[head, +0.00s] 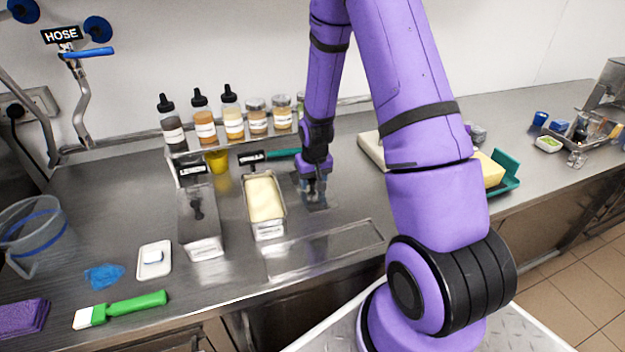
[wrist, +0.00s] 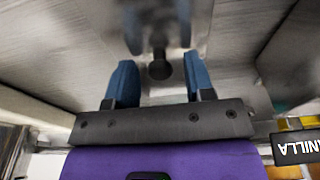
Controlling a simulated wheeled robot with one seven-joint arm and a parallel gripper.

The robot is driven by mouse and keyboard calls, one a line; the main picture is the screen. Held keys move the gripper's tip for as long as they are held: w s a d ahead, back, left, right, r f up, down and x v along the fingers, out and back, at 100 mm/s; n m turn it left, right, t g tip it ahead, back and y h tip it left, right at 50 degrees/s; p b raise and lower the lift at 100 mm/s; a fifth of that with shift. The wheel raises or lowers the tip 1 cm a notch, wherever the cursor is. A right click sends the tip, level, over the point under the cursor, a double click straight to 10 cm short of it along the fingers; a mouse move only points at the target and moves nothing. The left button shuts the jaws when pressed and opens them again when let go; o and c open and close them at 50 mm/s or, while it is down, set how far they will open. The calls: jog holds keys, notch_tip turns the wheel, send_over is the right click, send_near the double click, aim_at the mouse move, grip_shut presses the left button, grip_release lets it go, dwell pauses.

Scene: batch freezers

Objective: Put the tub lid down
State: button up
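My gripper (head: 314,190) points down over the counter, just right of an open metal tub (head: 268,232) filled with pale cream ice cream. A flat, shiny metal plate, which looks like the tub lid (head: 322,204), lies below the fingers and is partly hidden by them. In the wrist view, my two blue fingers (wrist: 160,82) stand apart. A round black knob (wrist: 160,69) sits between them, with a visible gap on each side. The knob rises from a shiny metal surface.
A second metal tub (head: 205,248) with a dark knob or handle stands at left. A rectangular outlined plate or area (head: 330,248) lies in front. Topping bottles (head: 204,122) line the back shelf. A white board (head: 372,150) and a green tray (head: 507,172) are at right.

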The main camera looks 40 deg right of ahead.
jog(key=shift+r, duration=0.1)
notch_tip(320, 180, up, 12)
jog(key=s, duration=0.2)
notch_tip(320, 180, up, 9)
send_over(315, 192)
jog(key=s+a, duration=0.3)
jog(key=s+a+r+n+t, duration=0.1)
jog(key=s+a+r, duration=0.3)
jog(key=s+r, duration=0.4)
jog(key=s+a+r+n+t, duration=0.2)
jog(key=s+a+r, duration=0.3)
jog(key=s, duration=0.8)
notch_tip(315, 192, up, 4)
jog(key=shift+s+a+f, duration=0.15)
jog(key=shift+s+a, duration=0.1)
